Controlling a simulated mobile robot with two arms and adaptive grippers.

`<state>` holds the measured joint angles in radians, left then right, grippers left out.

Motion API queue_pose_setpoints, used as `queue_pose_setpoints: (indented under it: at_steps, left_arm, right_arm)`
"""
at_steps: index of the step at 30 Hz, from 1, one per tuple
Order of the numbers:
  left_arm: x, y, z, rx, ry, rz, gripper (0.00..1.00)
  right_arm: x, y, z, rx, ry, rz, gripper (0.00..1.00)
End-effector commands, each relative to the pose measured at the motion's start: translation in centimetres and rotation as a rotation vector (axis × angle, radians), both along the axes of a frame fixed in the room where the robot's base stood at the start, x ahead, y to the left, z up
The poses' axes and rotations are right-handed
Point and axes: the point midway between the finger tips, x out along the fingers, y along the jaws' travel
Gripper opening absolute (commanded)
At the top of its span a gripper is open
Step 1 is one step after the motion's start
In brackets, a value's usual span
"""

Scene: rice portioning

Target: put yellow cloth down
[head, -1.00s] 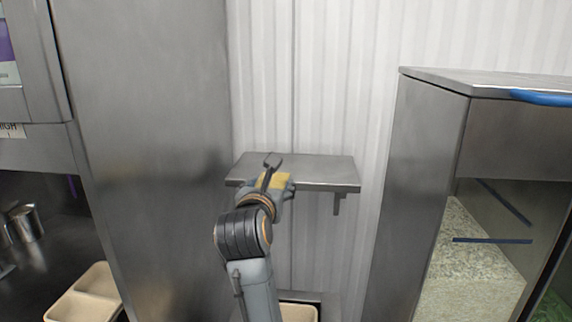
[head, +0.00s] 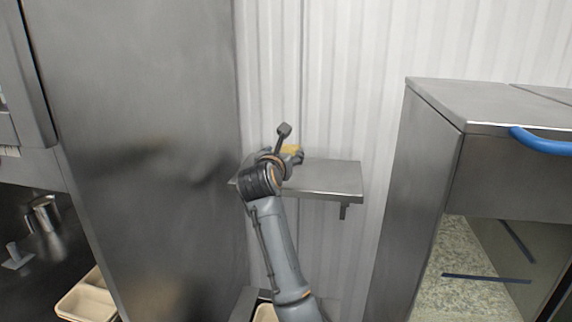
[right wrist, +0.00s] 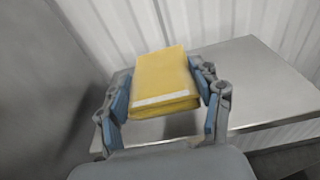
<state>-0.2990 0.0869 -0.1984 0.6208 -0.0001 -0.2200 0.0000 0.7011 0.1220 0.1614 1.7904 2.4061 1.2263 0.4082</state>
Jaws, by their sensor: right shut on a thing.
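The folded yellow cloth (right wrist: 162,80) is between the two fingers of my right gripper (right wrist: 165,108), which is shut on it. In the right wrist view the cloth appears over or just above a metal wall shelf (right wrist: 262,85); I cannot tell whether it touches the shelf. In the head view the cloth (head: 291,149) is a small yellow patch, partly hidden by my right gripper (head: 290,152). The shelf (head: 335,181) shows behind and to the right of my arm. My left gripper is not in view.
A tall steel cabinet (head: 140,130) stands close at the left of the shelf. A steel unit (head: 425,150) with a blue handle (head: 540,141) stands at the right. Beige trays (head: 85,298) sit low at the left. The shelf's right part is bare.

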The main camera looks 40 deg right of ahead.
Motion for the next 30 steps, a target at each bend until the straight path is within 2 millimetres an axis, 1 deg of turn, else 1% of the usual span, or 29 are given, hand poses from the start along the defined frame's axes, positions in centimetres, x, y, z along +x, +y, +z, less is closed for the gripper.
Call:
queue_pose_setpoints:
  at_steps: [1,3,8,11,13,17,19,26,29,30]
  left_arm:
    - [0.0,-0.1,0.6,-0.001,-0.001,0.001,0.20]
    - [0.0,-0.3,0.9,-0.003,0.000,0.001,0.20]
    - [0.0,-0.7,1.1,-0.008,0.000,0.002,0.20]
    - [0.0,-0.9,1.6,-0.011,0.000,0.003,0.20]
    - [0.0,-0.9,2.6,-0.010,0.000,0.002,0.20]
    - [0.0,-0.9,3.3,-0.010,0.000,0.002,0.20]
    - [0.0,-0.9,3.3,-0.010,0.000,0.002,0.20]
    - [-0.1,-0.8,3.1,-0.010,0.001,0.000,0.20]
    - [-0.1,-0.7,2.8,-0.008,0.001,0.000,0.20]
    - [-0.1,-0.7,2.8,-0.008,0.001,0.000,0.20]
  right_arm:
    - [0.4,-0.6,-0.5,-0.003,0.004,-0.002,0.39]
    - [0.8,-1.1,-1.4,-0.003,0.002,-0.002,0.39]
    - [1.3,-1.7,-2.5,-0.002,-0.003,-0.001,0.39]
    - [1.8,-2.4,-3.4,-0.002,0.001,-0.002,0.39]
    - [1.8,-2.4,-4.4,-0.004,0.005,0.000,0.39]
    - [1.8,-2.3,-6.0,-0.003,0.000,0.000,0.39]
    - [1.8,-2.3,-6.3,-0.003,-0.003,0.000,0.39]
    - [1.8,-2.3,-6.5,-0.002,-0.004,0.000,0.39]
    - [1.8,-2.2,-6.9,-0.001,-0.003,0.000,0.39]
    - [1.8,-2.2,-6.9,-0.001,-0.003,0.000,0.67]
